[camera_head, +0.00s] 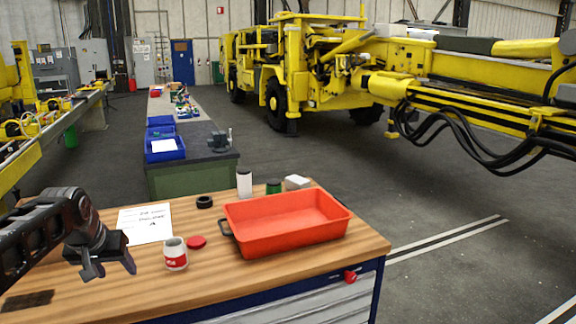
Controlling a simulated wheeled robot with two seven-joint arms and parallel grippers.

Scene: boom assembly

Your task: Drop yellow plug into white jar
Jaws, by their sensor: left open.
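The white jar (176,260) with a red label stands upright on the wooden workbench (225,284), its top open. A red round lid (196,242) lies flat just right of it. I cannot make out a yellow plug on the bench, and the inside of the jar is too small to read. My left gripper (110,271) is open, with nothing seen between its fingers. It is above the bench to the left of the jar, apart from it. My right gripper is not in view.
A large red tray (330,232) stands right of the jar.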

